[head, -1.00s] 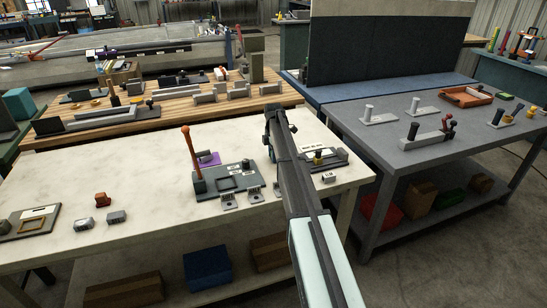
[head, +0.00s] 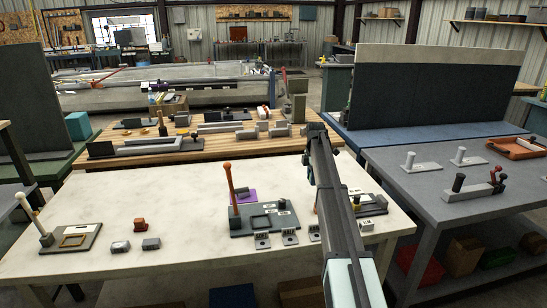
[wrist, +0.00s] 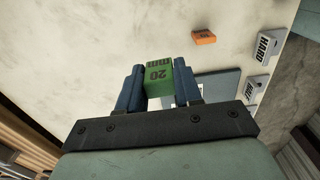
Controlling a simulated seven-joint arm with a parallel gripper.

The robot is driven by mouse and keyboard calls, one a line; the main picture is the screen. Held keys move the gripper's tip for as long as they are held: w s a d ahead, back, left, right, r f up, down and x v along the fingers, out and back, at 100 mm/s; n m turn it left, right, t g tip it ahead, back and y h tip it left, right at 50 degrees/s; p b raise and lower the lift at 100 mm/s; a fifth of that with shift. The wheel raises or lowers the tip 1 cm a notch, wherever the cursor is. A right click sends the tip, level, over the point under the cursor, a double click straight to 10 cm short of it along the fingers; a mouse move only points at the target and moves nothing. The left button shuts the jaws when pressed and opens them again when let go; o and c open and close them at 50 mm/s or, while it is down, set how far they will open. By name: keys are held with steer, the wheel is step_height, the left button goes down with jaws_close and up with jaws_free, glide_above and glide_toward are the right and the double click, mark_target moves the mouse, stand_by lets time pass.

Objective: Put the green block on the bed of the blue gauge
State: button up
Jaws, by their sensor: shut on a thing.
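The green block (wrist: 158,80), marked 20, is held between the two blue fingers of my gripper (wrist: 158,88) in the wrist view. In the head view my arm's end is high over the right part of the pale table, and the block cannot be made out there. No gauge is clearly blue in the head view. A blue-grey plate (head: 262,222) with an orange-topped lever stands on the pale table, and a dark device (head: 372,205) is partly hidden behind my arm. In the wrist view a blue-grey plate edge (wrist: 222,108) shows beyond the right finger.
A grey table (head: 440,205) stands right. The table's left middle is clear.

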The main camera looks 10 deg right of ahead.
steer(key=m, duration=0.6)
steer(key=shift+r, duration=0.1)
steer(key=m, duration=0.2)
steer(key=shift+s+m, duration=0.3)
steer(key=shift+s+a+m, duration=0.15)
steer(key=shift+s+m, duration=0.2)
steer(key=shift+m, duration=0.45)
steer(key=s+a+f+m, duration=0.25)
steer(key=s+a, duration=0.35)
steer(key=s, duration=0.3)
steer(key=s+a+f+m, duration=0.1)
steer(key=s+a+m, duration=0.2)
steer(key=s+a, duration=0.35)
steer(key=s+a+f+m, duration=0.1)
steer(key=s+a+m, duration=0.25)
steer(key=s, duration=0.75)
steer(key=w+a+r+n, duration=0.1)
steer(key=w+a, duration=0.3)
steer(key=a, duration=0.4)
steer(key=w+a+r+n, duration=0.15)
steer(key=w+a, duration=0.25)
steer(key=a, duration=0.5)
steer(key=w+a+r+n, duration=0.1)
steer(key=w+a, duration=0.3)
steer(key=a, duration=0.4)
steer(key=m, duration=0.3)
glide_toward(208, 207)
steer(key=shift+f, duration=3.2)
